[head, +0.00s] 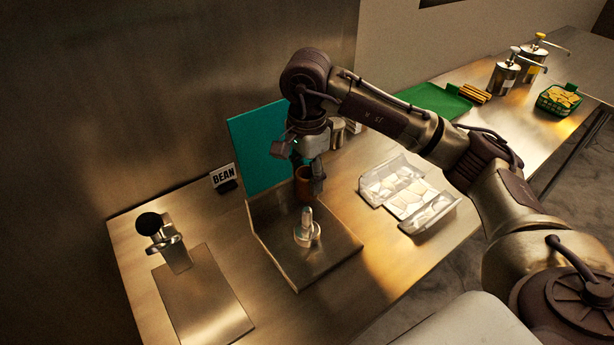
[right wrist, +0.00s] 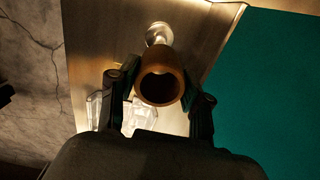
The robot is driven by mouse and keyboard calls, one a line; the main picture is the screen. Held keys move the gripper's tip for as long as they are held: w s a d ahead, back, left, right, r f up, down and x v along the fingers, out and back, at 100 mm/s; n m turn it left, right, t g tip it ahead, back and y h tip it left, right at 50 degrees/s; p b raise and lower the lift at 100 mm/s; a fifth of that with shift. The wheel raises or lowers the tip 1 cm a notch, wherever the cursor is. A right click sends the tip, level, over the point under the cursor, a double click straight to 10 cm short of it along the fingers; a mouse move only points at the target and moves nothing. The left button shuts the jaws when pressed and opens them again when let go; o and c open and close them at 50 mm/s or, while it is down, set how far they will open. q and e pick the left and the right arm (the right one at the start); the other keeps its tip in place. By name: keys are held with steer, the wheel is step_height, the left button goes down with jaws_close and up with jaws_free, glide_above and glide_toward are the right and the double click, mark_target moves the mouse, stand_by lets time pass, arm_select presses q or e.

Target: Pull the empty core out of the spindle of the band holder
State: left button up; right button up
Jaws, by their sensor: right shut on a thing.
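The empty core (head: 304,186) is a brown hollow tube. My right gripper (head: 307,170) is shut on it, with one finger on each side. In the right wrist view, the core (right wrist: 160,70) shows its open end between the fingers (right wrist: 160,88). The band holder (head: 333,243) is an angled metal stand with a bare, shiny spindle (head: 306,222) standing upright on it. The core is off the spindle, held above it in the head view. In the right wrist view, the spindle (right wrist: 158,32) shows beyond the core. My left gripper is out of view.
A teal board (head: 258,150) stands behind the holder, beside a BEAN sign (head: 223,176). A clear container with pale flat pieces (head: 383,180) lies to the right. A black-knobbed metal device (head: 175,255) and a flat plate (head: 205,300) are left. Pump pots (head: 503,78) stand far right.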

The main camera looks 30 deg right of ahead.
steer(key=shift+r, duration=1)
steer(key=shift+r+p, duration=0.85)
steer(key=shift+r, duration=0.65)
steer(key=shift+r, duration=0.1)
steer(key=shift+r+p, duration=0.6)
steer(key=shift+r, duration=0.8)
